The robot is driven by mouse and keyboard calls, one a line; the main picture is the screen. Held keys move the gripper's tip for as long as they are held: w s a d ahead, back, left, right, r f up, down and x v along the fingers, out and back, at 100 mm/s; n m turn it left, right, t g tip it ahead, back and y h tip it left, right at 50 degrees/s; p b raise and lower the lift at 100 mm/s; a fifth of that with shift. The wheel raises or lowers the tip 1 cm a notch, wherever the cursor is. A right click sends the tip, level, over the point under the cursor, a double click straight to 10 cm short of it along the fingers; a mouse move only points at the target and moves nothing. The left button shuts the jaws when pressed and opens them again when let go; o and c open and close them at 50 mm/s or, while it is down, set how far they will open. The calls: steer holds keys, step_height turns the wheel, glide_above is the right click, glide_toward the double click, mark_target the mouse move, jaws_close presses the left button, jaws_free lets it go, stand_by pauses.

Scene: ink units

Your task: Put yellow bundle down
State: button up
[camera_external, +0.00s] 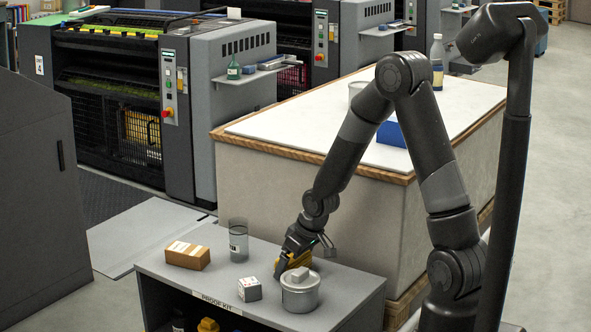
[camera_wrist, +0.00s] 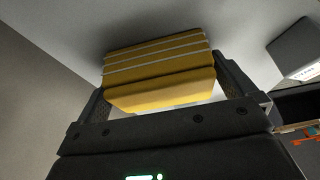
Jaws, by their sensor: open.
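The yellow bundle (camera_external: 296,262) is on the grey top of the low PROOF KIT cabinet (camera_external: 222,275), just behind a lidded metal pot. In the wrist view the bundle (camera_wrist: 160,72) shows as stacked yellow layers with pale lines between them, against a grey surface. My gripper (camera_external: 305,246) is over the bundle. In the wrist view my gripper (camera_wrist: 165,84) is open, with one finger on each side of the bundle. I cannot tell whether the fingers touch it. The pot and my gripper hide part of the bundle in the external view.
The lidded metal pot (camera_external: 300,293) stands close in front. A small white box (camera_external: 250,289), a brown carton (camera_external: 187,255) and a clear jar (camera_external: 238,240) stand to the left. A large white-topped table (camera_external: 290,122) rises behind. The cabinet top's right side is clear.

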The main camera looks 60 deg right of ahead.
steer(key=s+a+r, duration=0.3)
steer(key=s+r, duration=0.4)
steer(key=r, duration=0.4)
steer(key=s+a+r, duration=0.2)
steer(key=s+r, duration=0.4)
steer(key=r, duration=0.6)
steer(key=s+a+r, duration=0.1)
steer(key=s+r, duration=0.1)
steer(key=s, duration=0.3)
steer(key=s+a+r+t, duration=0.1)
steer(key=s+r, duration=0.2)
steer(key=s, duration=0.3)
steer(key=shift+a+r, duration=0.25)
steer(key=shift+a, duration=0.15)
